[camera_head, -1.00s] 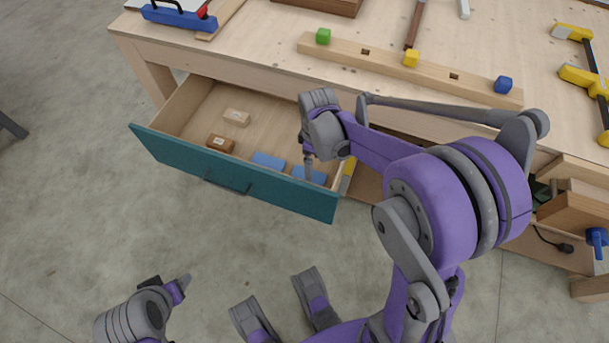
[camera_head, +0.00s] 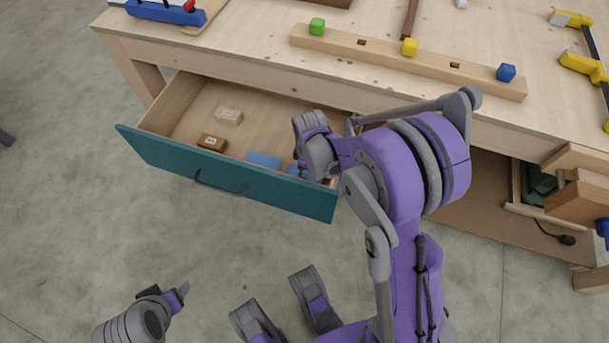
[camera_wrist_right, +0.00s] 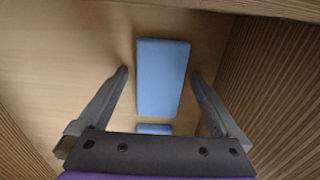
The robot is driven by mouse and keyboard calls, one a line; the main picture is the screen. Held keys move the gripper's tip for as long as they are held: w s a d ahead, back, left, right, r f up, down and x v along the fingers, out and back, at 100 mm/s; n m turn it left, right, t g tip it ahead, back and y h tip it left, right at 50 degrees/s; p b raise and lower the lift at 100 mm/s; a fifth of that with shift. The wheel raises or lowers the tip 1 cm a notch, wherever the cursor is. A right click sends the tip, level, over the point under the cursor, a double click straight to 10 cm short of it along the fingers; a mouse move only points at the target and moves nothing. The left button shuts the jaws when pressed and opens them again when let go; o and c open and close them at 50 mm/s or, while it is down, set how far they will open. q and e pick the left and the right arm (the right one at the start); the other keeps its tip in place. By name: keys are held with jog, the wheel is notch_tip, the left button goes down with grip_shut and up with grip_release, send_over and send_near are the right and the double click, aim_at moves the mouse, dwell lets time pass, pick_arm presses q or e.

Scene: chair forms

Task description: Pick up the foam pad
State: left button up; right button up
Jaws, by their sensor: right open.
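Two blue pads lie in the open drawer (camera_head: 160,167), and I cannot tell by name which is the foam pad. One blue pad (camera_head: 263,160) shows clear in the head view; the other (camera_head: 293,170) is mostly hidden by my right gripper (camera_head: 317,176). In the right wrist view, my right gripper (camera_wrist_right: 159,74) is open and empty, its fingers on either side of a long blue pad (camera_wrist_right: 162,78) and apart from it. Part of another blue pad (camera_wrist_right: 154,128) shows nearer the palm. My left gripper (camera_head: 168,294) is at the lower left, away from the drawer; its jaws are unclear.
A light wooden block (camera_head: 228,116) and a brown block (camera_head: 212,142) lie in the drawer's left part. Ribbed drawer walls (camera_wrist_right: 272,85) rise close to the right gripper. The workbench (camera_head: 240,50) above carries a wooden bar (camera_head: 385,55) with coloured cubes.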

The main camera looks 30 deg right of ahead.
jog(key=c, duration=1.2)
jog(key=shift+r, duration=0.15)
jog(key=shift+c, duration=0.2)
